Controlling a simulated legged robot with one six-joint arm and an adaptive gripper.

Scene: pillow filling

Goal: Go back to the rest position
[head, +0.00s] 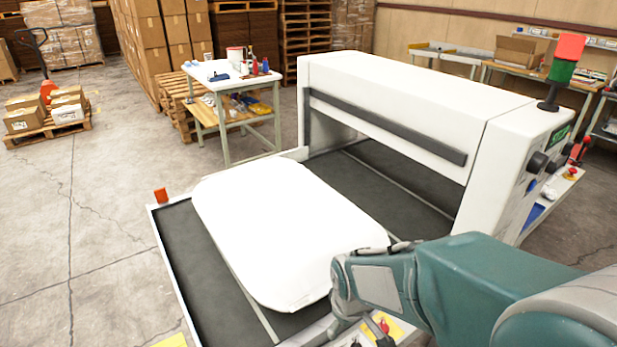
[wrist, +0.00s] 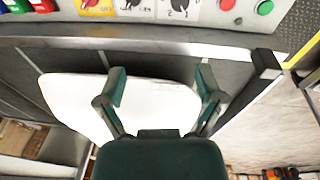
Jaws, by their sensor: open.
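My gripper (wrist: 160,86) is open in the wrist view, its two fingers spread with nothing between them. A white pillow (head: 285,230) lies flat on the dark bed of the machine (head: 400,105) in the head view. It also shows behind my fingers in the wrist view (wrist: 75,92). In the head view my arm reaches in from the lower right, near the pillow's front right corner. The fingertips are hard to make out there. I cannot tell whether my gripper touches the pillow.
A control panel (wrist: 200,12) with knobs and buttons lines the machine's front edge. A red and green signal lamp (head: 564,62) stands on the machine's right end. A white worktable (head: 232,82) stands behind it. The concrete floor (head: 60,210) at left is clear.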

